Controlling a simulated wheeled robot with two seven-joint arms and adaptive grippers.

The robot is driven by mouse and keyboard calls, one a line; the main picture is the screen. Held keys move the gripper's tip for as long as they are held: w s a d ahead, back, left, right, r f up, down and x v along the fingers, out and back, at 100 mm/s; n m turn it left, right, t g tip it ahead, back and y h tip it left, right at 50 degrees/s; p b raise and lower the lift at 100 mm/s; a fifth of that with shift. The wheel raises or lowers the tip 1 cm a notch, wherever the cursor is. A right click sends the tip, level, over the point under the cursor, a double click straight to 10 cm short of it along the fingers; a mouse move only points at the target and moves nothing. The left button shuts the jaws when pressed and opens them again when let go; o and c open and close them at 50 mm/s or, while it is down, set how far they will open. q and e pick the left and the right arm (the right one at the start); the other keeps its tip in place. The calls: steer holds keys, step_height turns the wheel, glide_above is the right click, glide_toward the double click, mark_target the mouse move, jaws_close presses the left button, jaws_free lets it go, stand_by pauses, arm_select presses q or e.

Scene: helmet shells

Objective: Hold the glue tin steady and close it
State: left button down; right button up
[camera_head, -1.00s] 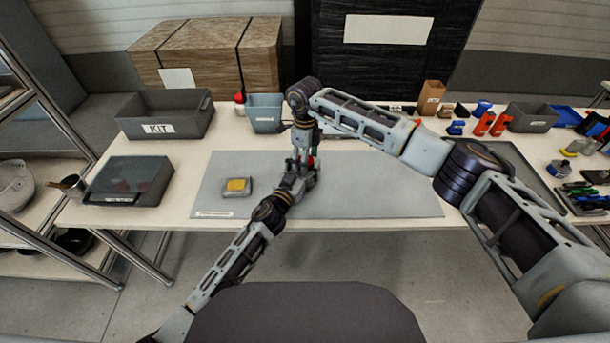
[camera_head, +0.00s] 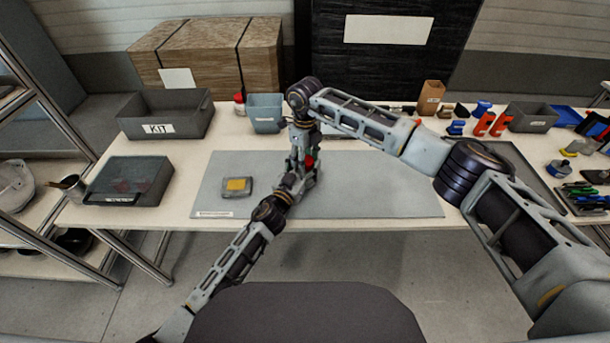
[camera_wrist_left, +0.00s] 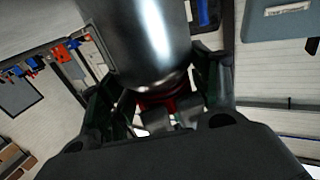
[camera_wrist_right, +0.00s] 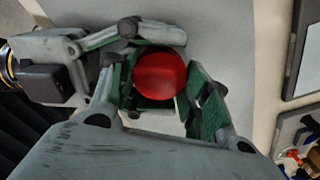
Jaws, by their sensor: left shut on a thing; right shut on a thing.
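The glue tin shows as a round red top (camera_wrist_right: 160,75) in the right wrist view, and as a small red patch (camera_head: 310,161) between my grippers in the head view. A bit of red (camera_wrist_left: 160,102) also shows in the left wrist view. My left gripper (camera_head: 304,173) reaches in low from the front left and is shut on the tin. My right gripper (camera_head: 303,152) points down from above and is shut around the red top, its green pads at either side in the right wrist view.
A grey mat (camera_head: 385,195) lies under the grippers, with a small yellow-topped block (camera_head: 237,185) at its left. The mat's right side is clear.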

steer(key=o, duration=1.1)
steer(key=shift+r, duration=2.25)
steer(key=shift+r, duration=0.1)
steer(key=shift+r+n, duration=1.65)
steer(key=shift+n, duration=0.05)
steer(key=shift+f, duration=4)
